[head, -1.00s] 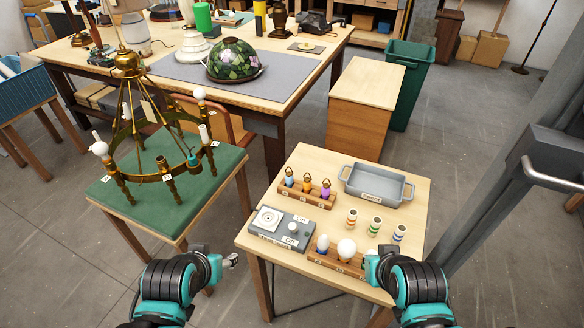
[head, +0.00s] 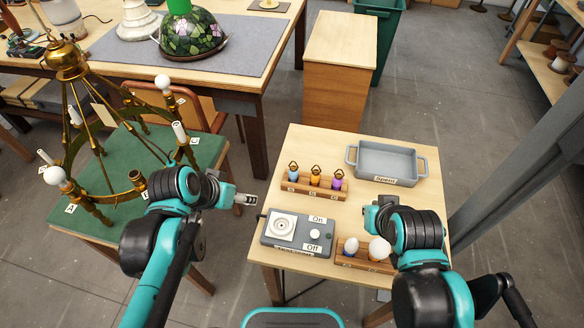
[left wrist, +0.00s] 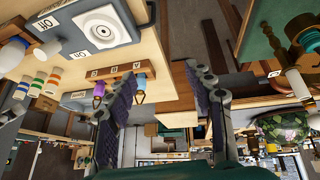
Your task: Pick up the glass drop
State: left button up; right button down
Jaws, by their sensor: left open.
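The glass drops stand in a wooden rack (head: 314,187) on the small table: a blue one (head: 293,172), an orange one (head: 315,176) and a purple one (head: 338,181), each with a brass loop on top. My left gripper (head: 248,199) is empty, left of the rack and apart from it, near the table's left edge. In the left wrist view my left gripper (left wrist: 158,100) has its fingers spread wide. The purple drop (left wrist: 98,90) and blue drop (left wrist: 141,84) show there near one finger. My right gripper (head: 384,204) is over the table's right side; its fingers are not clear.
A grey switch box (head: 298,236) and a bulb rack (head: 362,256) stand in front of the drops. A grey tray (head: 387,161) is behind right. A brass chandelier (head: 68,60) stands on the green table (head: 205,150) at left. The small table's back left corner is clear.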

pick_arm(q)
jog(key=w+d+f+m+g+h+b, duration=0.2)
jog(key=w+d+m+h, duration=0.25)
jog(key=w, duration=0.25)
jog(key=m+g+h+b, duration=0.1)
jog(key=m+h+b, duration=0.1)
jog(key=m+h, duration=0.5)
send_near(290, 169)
jog(key=d+m+y, duration=0.1)
jog(key=d, duration=0.2)
jog(key=shift+m, duration=0.25)
jog(key=b+x, duration=0.1)
jog(key=x, duration=0.2)
jog(key=b+x, duration=0.1)
jog(key=x, duration=0.3)
jog(key=shift+w+f+b, duration=0.25)
jog(key=shift+b, duration=0.1)
jog(key=shift+w+d, duration=0.1)
jog(key=shift+d, duration=0.25)
jog(key=shift+c, duration=0.3)
jog(key=c, duration=1.1)
